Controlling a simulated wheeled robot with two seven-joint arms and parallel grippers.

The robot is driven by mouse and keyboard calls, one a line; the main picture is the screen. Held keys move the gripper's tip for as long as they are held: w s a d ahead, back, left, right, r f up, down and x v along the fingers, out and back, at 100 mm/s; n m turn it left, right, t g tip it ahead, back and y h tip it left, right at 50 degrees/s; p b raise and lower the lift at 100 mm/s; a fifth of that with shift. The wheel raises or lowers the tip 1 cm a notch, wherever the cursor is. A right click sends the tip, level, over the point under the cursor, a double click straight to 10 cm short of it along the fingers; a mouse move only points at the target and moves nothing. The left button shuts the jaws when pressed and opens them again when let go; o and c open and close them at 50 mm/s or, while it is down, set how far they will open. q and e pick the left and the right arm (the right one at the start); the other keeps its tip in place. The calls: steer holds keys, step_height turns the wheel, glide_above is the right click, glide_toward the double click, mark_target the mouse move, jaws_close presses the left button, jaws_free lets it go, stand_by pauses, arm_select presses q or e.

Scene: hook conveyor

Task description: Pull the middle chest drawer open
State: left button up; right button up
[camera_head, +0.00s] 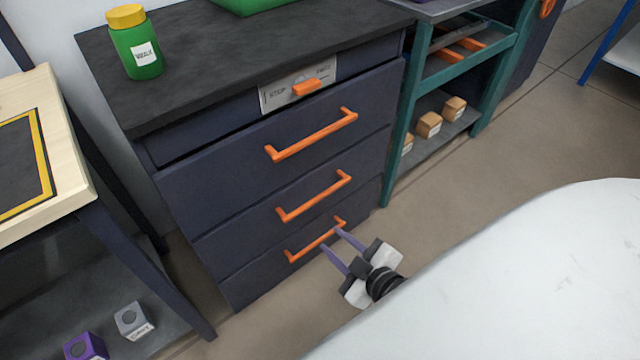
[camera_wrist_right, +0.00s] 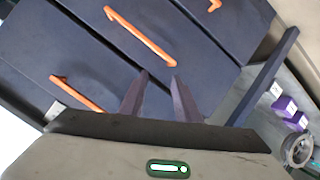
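The dark blue chest (camera_head: 205,184) has three drawers with orange bar handles. The middle drawer's handle (camera_head: 314,197) is clear in the head view, and its front looks shut. It also appears in the tilted right wrist view (camera_wrist_right: 140,35). The bottom handle (camera_head: 316,241) lies partly behind my fingertips in the head view. My right gripper (camera_head: 332,238) is open, fingers pointing at the chest front; nothing shows between them. In the wrist view its fingertips (camera_wrist_right: 158,76) are close to the middle handle but not around it. My left gripper is out of view.
The top handle (camera_head: 312,135) sits above, with a dark gap over its drawer. A green jar (camera_head: 136,48) stands on the chest top. A teal shelf (camera_head: 412,110) stands right, a wooden-topped table (camera_head: 75,150) left. Floor (camera_head: 440,190) is open front right.

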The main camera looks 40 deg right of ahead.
steer(key=w+d+f+n+t+b, duration=0.3)
steer(key=w+d+f+n+b, duration=0.1)
steer(key=d+b, duration=0.2)
steer(key=n+t+y+b, duration=0.2)
steer(key=n+b, duration=0.6)
glide_toward(320, 200)
steer(key=shift+n, duration=0.4)
steer(key=w, duration=0.2)
steer(key=w+b, duration=0.1)
steer(key=w, duration=0.4)
steer(key=shift+w+a+r+b, duration=0.1)
steer(key=shift+a+r+b, duration=0.1)
steer(key=shift+a+b, duration=0.15)
steer(key=shift+w, duration=0.4)
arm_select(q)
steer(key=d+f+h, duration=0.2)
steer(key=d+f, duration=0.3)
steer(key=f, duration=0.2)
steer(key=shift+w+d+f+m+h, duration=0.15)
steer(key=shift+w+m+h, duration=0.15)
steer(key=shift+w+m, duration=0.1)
arm_select(e)
steer(key=shift+c, duration=0.2)
jaws_close()
